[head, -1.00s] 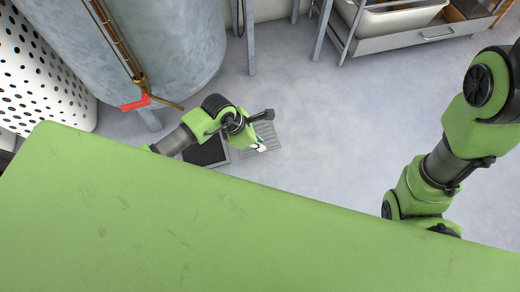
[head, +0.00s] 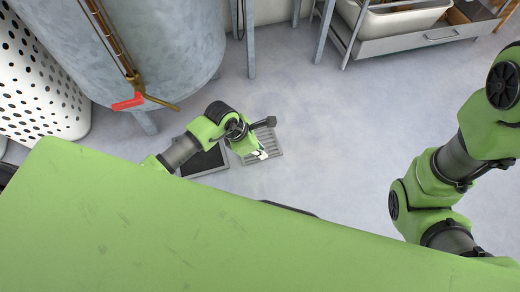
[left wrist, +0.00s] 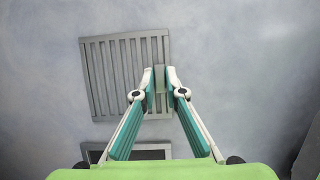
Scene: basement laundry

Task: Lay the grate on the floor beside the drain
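The grey slotted grate (head: 272,148) is just right of the dark square drain opening (head: 205,160) in the head view. In the left wrist view the grate (left wrist: 104,85) fills the upper left, and the drain's edge (left wrist: 97,154) shows below it, partly hidden by my gripper. My left gripper (head: 262,154) is at the grate's right side. In the left wrist view its fingertips (left wrist: 160,80) close on a small grey tab at the grate's right edge. I cannot tell whether the grate rests on the floor or hangs slightly above it. My right gripper is out of view.
A large grey tank (head: 165,50) with a red-handled valve (head: 128,102) stands behind the drain. A white perforated basket (head: 38,85) is at the left. Metal legs and a sink unit (head: 400,42) are at the back. The floor (head: 330,130) right of the grate is clear.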

